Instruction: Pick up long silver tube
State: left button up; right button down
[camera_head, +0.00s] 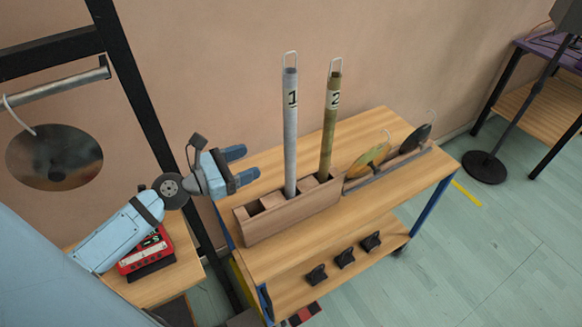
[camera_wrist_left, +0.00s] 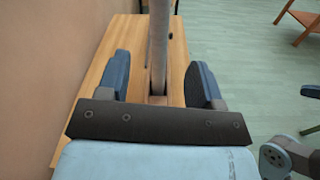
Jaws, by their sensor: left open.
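The long silver tube (camera_head: 290,140) stands upright in a wooden block holder (camera_head: 290,215) on the table. It bears a "1" label and a wire loop on top. My left gripper (camera_head: 243,165) is open and empty, to the left of the tube with its fingers pointing toward it. In the left wrist view the tube (camera_wrist_left: 158,45) shows between the two open fingers (camera_wrist_left: 160,75), apart from both. Its lower end is hidden in the holder.
A brownish tube (camera_head: 329,125) labelled "2" stands just right of the silver one. Several small black pieces (camera_head: 345,258) lie on the lower shelf. A black frame (camera_head: 150,120) with a hanging disc stands left.

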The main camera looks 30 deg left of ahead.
aim_at(290, 157)
pick_arm(q)
jog(key=w+d+n+p, duration=0.1)
jog(key=w+d, duration=0.2)
jog(key=w, duration=0.3)
jog(key=w+d+r+p, duration=0.1)
jog(key=w+d+p, duration=0.1)
jog(key=w, duration=0.4)
jog(key=shift+d+n+p, duration=0.3)
jog(key=shift+d+n, duration=0.1)
jog(key=shift+d, duration=0.5)
jog(key=shift+r, duration=0.1)
grip_shut()
jog(key=shift+r, duration=0.1)
